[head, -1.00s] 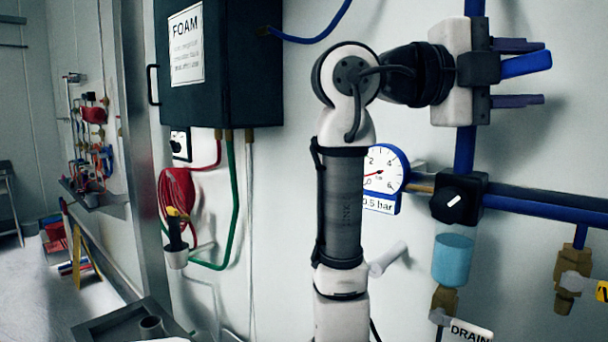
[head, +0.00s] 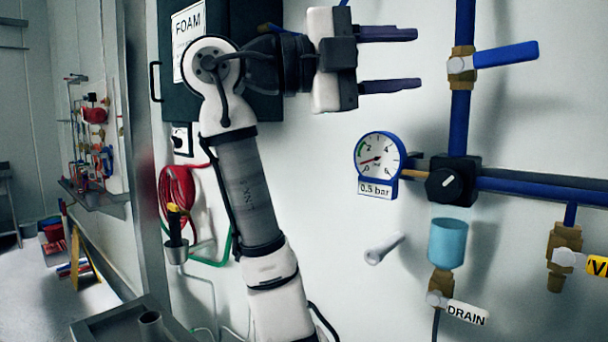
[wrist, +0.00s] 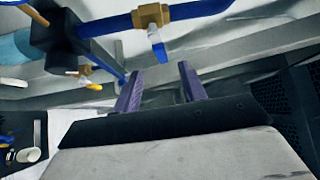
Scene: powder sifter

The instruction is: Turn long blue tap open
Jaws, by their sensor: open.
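The long blue tap (head: 505,54) is a blue lever on a brass valve (head: 462,66) in the vertical blue pipe at the upper right of the head view. Its lever points right and slightly up, across the pipe. My gripper (head: 417,60) is open and empty, left of the valve and apart from it, with its two purple fingers pointing right. In the wrist view the blue lever (wrist: 157,50) looks short and end-on, ahead of the gap between my open fingers (wrist: 160,72). Nothing hides the tap in the head view.
Below are a pressure gauge (head: 380,158), a black regulator knob (head: 445,185), a clear blue bowl (head: 447,243) and a drain tap (head: 466,313). A dark FOAM box (head: 240,110) is behind my arm. The wall between gripper and valve is clear.

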